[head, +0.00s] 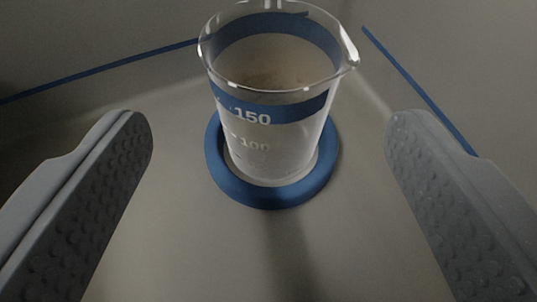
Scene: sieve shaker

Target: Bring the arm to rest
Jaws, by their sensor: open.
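My gripper (267,150) is open, with one grey textured finger at the left of the head view and the other at the right. Nothing is between the fingers' pads. A clear glass beaker (262,158) with a blue band and white markings, 150 and 100, stands upright ahead of the gripper, centred between the fingers in the picture. Some brownish matter shows inside it, hard to make out. The beaker's foot sits inside a blue ring (272,196) on a grey surface. Neither finger appears to touch the beaker.
The grey surface (200,255) around the ring is clear. A blue line (110,68) runs along the back left and another (415,88) along the back right. Grey walls or panels rise behind the beaker.

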